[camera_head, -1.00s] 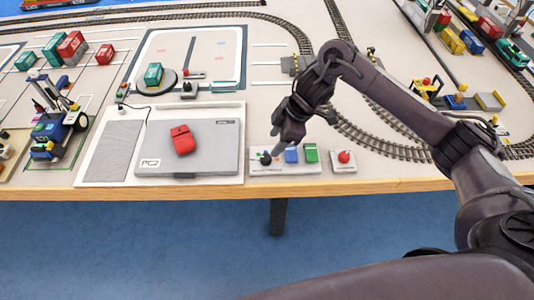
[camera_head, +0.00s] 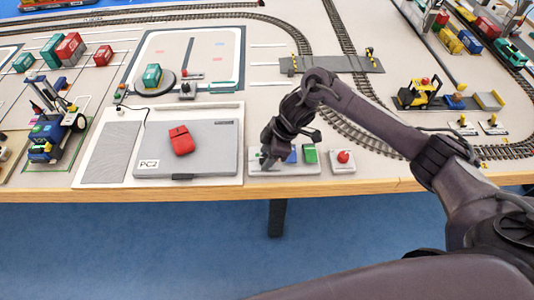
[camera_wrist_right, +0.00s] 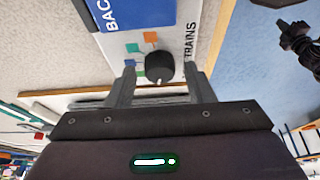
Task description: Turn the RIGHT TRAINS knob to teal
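The RIGHT TRAINS knob (camera_wrist_right: 159,66) is round and black with a pale mark on its lower rim in the right wrist view. Beside it are small orange, teal (camera_wrist_right: 132,47), blue and green colour marks, and the word TRAINS is printed on the white control panel (camera_head: 298,168). My right gripper (camera_wrist_right: 160,72) is open, with one finger on each side of the knob and a gap on both sides. In the head view my right gripper (camera_head: 267,160) is down over the panel's left end and hides the knob. My left gripper is not in view.
A blue BACK key (camera_wrist_right: 140,12) is close to the knob, with a green key (camera_head: 310,154) beyond it. A red button (camera_head: 344,157) stands on a separate plate to the right. A grey PC2 board (camera_head: 215,150) with a red block (camera_head: 181,140) lies left. The table's front edge is near.

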